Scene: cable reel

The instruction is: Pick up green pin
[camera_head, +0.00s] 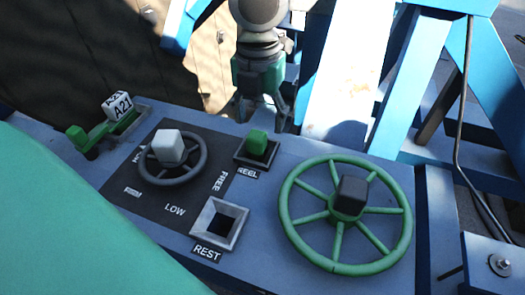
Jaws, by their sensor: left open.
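The green pin (257,142) is a small green block standing in a dark square holder labelled REEL, on the blue-grey panel near the picture's middle. My left gripper (261,117) hangs above and behind the pin, fingers pointing down. It is open, with a gap between its fingertips, and holds nothing. The pin's top looks clear of the fingers. My right gripper does not show.
An empty square socket labelled REST (219,224) lies in front of the pin. A grey handwheel (203,162) is on the left, a large green handwheel (287,196) on the right. A green lever (99,133) with A21 tag is at far left. Blue beams (413,77) rise behind.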

